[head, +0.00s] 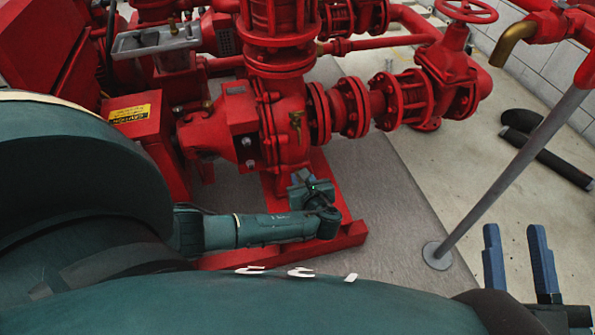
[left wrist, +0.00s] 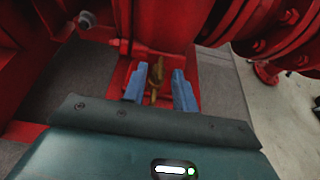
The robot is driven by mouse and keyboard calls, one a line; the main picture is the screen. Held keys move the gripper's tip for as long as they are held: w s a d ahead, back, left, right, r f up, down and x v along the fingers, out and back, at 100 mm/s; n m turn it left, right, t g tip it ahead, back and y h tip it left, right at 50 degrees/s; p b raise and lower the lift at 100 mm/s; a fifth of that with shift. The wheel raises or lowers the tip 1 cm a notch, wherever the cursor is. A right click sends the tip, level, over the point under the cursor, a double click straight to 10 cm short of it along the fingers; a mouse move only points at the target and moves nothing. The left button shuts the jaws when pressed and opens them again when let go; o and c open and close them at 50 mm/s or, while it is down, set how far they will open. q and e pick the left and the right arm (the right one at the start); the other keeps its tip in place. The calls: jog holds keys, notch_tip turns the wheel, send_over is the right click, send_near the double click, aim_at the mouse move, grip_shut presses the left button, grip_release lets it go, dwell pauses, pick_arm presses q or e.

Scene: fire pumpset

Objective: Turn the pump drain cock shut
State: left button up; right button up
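In the left wrist view a brass cock (left wrist: 155,76) shows between and just beyond the two blue fingers of my left gripper (left wrist: 159,84). The fingers are apart, with a gap on each side of the cock; I cannot tell whether either touches it. A small brass fitting (head: 295,120) also shows on the red pump casing (head: 283,150) in the head view; I cannot tell if it is the same cock. My left wrist is low in front of the casing. My right gripper (head: 518,238) is open and empty at the lower right, its blue fingers wide apart.
The red base frame (head: 352,233) runs under the pump. Flanged red pipework and a valve (head: 445,70) stand to the right. A grey post (head: 500,185) rises from the floor near my right gripper. A dark pipe piece (head: 562,168) lies on the floor.

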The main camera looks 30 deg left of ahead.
pick_arm(q)
jog(key=shift+w+a+f, duration=0.15)
jog(key=shift+w+a, duration=0.1)
jog(key=shift+c, duration=0.3)
grip_shut()
